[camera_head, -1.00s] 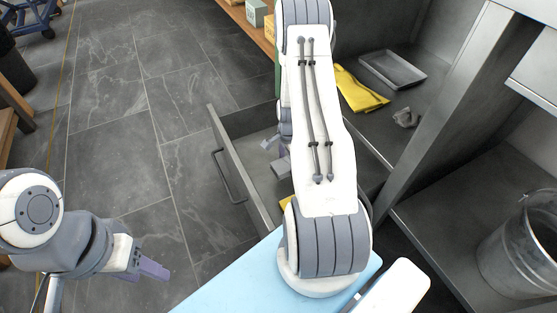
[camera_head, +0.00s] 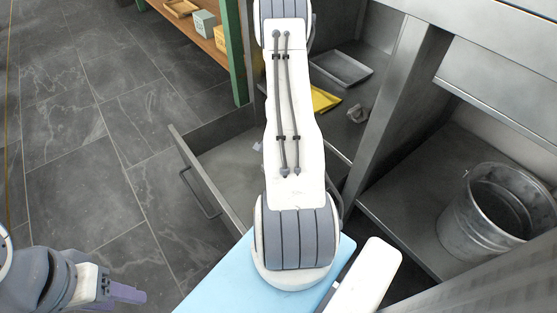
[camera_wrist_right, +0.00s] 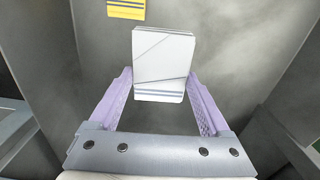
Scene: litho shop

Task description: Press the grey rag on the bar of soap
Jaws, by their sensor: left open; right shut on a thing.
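The grey rag (camera_wrist_right: 163,62), a pale folded rectangle with thin stripes near its lower edge, is between the purple fingers of my right gripper (camera_wrist_right: 158,84) in the right wrist view. That gripper is shut on it. In the head view my right arm hides the gripper and the rag. My left gripper (camera_head: 124,293) is open and empty at the lower left of the head view, away from the furniture. I cannot make out a bar of soap in any view.
An open grey drawer (camera_head: 206,178) stands left of my right arm. A yellow striped cloth (camera_wrist_right: 126,9) lies beyond the rag. A metal bucket (camera_head: 470,235) stands right.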

